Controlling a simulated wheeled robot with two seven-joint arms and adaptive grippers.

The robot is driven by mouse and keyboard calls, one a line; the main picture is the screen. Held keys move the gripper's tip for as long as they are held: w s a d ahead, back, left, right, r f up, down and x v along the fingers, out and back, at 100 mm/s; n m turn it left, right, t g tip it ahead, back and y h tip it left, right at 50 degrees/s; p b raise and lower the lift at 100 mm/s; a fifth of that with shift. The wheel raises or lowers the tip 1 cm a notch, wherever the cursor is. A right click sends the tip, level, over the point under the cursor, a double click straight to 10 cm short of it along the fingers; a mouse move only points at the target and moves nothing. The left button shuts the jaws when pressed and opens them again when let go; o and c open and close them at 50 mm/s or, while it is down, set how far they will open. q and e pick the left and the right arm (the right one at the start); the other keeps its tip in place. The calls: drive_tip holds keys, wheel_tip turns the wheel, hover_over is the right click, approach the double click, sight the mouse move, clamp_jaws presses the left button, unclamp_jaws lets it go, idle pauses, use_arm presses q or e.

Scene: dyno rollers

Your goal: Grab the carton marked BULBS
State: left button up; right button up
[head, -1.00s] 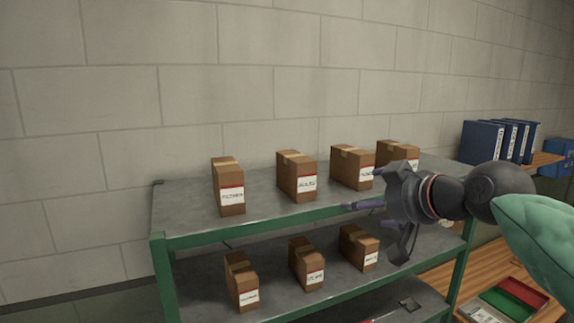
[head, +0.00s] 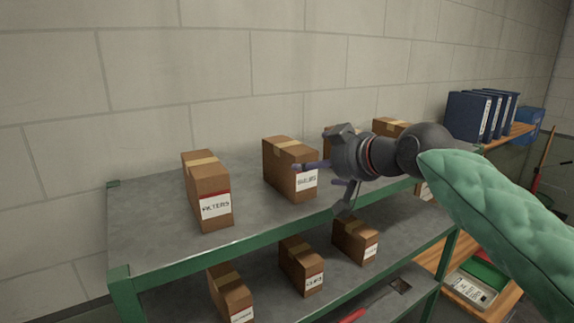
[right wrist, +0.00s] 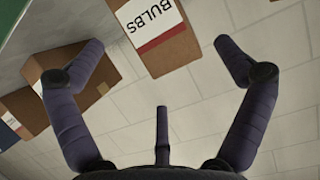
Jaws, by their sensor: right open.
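The carton marked BULBS (right wrist: 158,38) shows upside down at the top of the right wrist view, with a white label and a red stripe. In the head view it appears to be the second brown carton from the left on the upper shelf (head: 285,162), though its label is small there. My right gripper (head: 322,174) is open, its fingers pointing left at this carton's right side. In the wrist view the carton lies ahead, between the spread fingers (right wrist: 160,47); I cannot tell if any finger touches it. My left gripper is not in view.
A carton marked FILTERS (head: 208,192) stands to the left. Other cartons (head: 391,127) stand right, partly behind my gripper. Several more cartons are on the lower shelf (head: 301,268). The green-edged shelf rack (head: 150,247) has free room at its left end. Blue binders (head: 482,115) stand at the right.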

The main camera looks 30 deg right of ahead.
sight(288, 167)
drive_tip(key=x, duration=0.3)
drive_tip(key=shift+p, duration=0.3)
drive_tip(key=x, duration=0.4)
drive_tip(key=shift+s+d+f+p, duration=0.1)
drive_tip(key=shift+d+p, duration=0.1)
drive_tip(key=shift+p, duration=0.2)
drive_tip(key=shift+s, duration=0.2)
drive_tip(key=shift+c, duration=0.6)
drive_tip(key=shift+w, duration=0.1)
drive_tip(key=c, duration=1.1)
